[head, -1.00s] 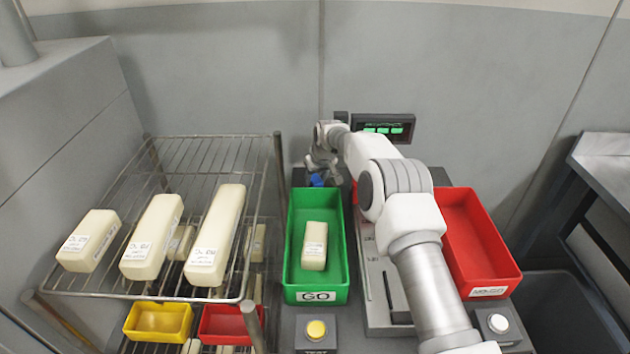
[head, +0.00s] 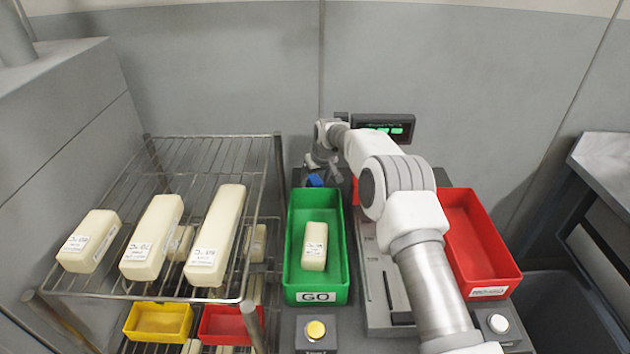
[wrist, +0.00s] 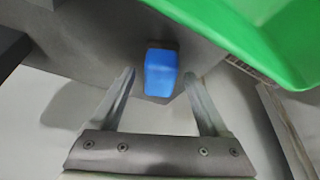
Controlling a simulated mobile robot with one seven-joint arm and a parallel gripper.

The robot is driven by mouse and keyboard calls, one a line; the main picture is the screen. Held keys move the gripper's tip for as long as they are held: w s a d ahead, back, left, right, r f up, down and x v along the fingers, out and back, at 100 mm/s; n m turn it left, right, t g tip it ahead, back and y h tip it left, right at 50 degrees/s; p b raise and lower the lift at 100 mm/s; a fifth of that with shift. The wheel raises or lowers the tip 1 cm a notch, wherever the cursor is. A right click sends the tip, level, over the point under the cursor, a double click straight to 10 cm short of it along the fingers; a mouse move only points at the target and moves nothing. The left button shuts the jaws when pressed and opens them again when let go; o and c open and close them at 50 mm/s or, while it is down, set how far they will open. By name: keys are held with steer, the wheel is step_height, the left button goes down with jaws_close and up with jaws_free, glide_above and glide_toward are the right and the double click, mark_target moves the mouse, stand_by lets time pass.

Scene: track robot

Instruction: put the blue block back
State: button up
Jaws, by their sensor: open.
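The blue block (head: 315,180) sits on the dark surface just behind the green GO bin (head: 337,245). In the wrist view the blue block (wrist: 160,72) stands beyond and between the two fingertips, and the green bin (wrist: 270,40) fills the upper right. My gripper (wrist: 158,85) is open, with one finger to each side of the block's near end; I cannot tell whether either touches it. In the head view my gripper (head: 322,172) is small and partly hidden by my own wrist links.
A cream block (head: 314,246) lies in the green bin. A red bin (head: 480,245) stands right of my arm. A wire rack (head: 200,150) with several cream blocks is at left. A display (head: 390,128) with green lights is behind my arm. A yellow button (head: 316,330) is in front.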

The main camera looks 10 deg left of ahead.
steer(key=v, duration=1.1)
steer(key=shift+r, duration=0.2)
steer(key=shift+d+r, duration=0.1)
steer(key=s+d+r+m, duration=0.1)
steer(key=s+d+r, duration=0.4)
steer(key=d+r, duration=0.45)
steer(key=s+d+r+m+t+h, duration=0.1)
steer(key=s+d+r, duration=0.5)
steer(key=s, duration=0.2)
steer(key=s+d+r+m+t+h, duration=0.1)
steer(key=s+d+r+m, duration=0.1)
steer(key=s+d+r, duration=0.5)
steer(key=s+d+f+m, duration=0.1)
steer(key=s+d+f, duration=0.1)
steer(key=s, duration=0.5)
steer(key=s+d+f+m, duration=0.1)
steer(key=s+d+f, duration=0.1)
steer(key=s, duration=0.5)
steer(key=s+d+f+m, duration=0.1)
steer(key=s+d, duration=0.3)
steer(key=s, duration=0.4)
steer(key=shift+d+f+h, duration=0.25)
steer(key=shift+f+h, duration=0.15)
